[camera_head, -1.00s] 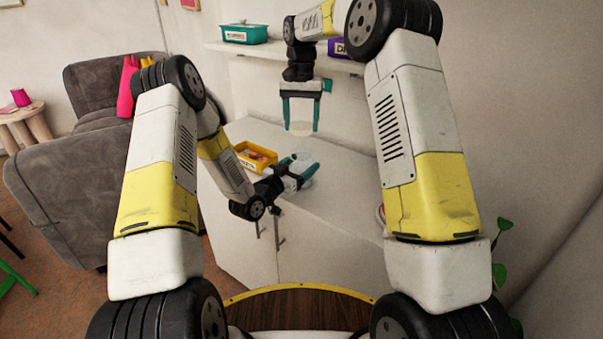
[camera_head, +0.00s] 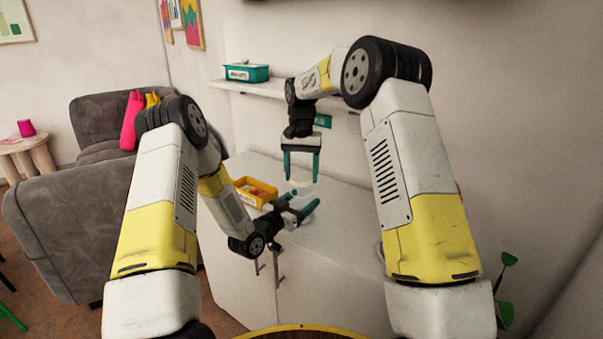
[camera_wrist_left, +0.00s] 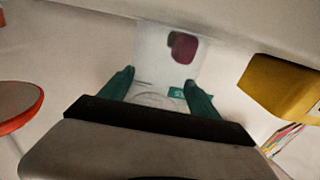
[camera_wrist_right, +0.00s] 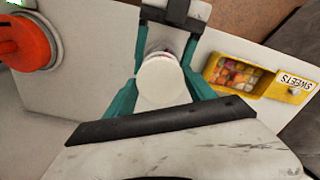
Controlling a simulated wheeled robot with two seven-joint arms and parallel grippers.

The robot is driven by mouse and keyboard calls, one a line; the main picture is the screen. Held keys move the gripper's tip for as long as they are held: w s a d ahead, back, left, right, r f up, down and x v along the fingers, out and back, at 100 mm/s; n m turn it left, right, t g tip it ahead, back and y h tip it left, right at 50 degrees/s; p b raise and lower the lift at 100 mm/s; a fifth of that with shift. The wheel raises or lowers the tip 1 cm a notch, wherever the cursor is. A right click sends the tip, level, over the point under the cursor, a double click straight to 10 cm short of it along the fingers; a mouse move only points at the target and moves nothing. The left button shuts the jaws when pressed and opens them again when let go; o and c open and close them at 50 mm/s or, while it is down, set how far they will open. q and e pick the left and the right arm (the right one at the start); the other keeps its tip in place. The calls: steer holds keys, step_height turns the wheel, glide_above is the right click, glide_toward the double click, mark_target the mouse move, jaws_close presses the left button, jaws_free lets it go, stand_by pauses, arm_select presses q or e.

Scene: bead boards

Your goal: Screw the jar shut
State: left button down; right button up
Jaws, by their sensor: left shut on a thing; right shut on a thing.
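My left gripper (camera_head: 301,212) is shut on a clear jar (camera_wrist_left: 152,92) at the white cabinet top. The jar is see-through and hard to make out in the head view. My right gripper (camera_head: 302,181) points straight down and is shut on a pale round lid (camera_wrist_right: 162,82). The lid also shows between its fingertips in the head view (camera_head: 302,187). In the right wrist view the lid is right over the jar and hides most of it. I cannot tell whether lid and jar touch.
A yellow box of sweets (camera_head: 257,202) stands left of the jar on the white cabinet (camera_head: 345,225). A teal box (camera_head: 246,73) sits on the wall shelf above. A round orange-red thing (camera_wrist_right: 28,42) lies on the cabinet. The cabinet top to the right looks mostly clear.

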mark_target(302, 203)
steer(key=shift+f, duration=0.85)
steer(key=shift+f, duration=0.6)
stand_by(0.3)
